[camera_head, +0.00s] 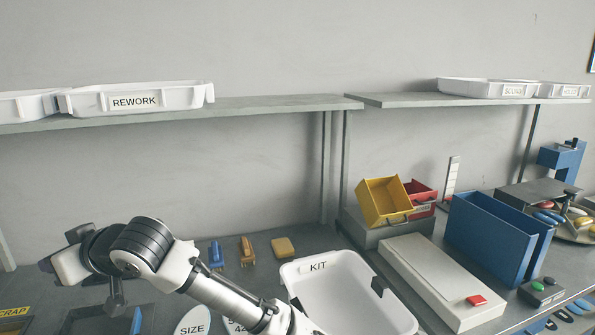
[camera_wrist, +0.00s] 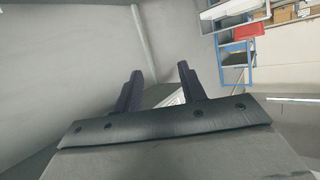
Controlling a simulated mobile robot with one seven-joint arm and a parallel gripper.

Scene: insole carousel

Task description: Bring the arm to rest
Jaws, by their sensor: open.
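My arm reaches over the left part of the bench in the head view, its wrist raised above the surface. My gripper shows in the wrist view (camera_wrist: 160,88) with its two dark fingers apart. Nothing shows between the fingers except background. In the head view the fingers are hard to make out at the end of the arm.
A white KIT bin (camera_head: 345,290) stands at front centre, close to my arm. A REWORK tray (camera_head: 150,97) sits on the left shelf (camera_head: 260,104). Yellow bin (camera_head: 383,202), white box (camera_head: 440,280) and blue holder (camera_head: 490,235) stand to the right. The air above the bench centre is clear.

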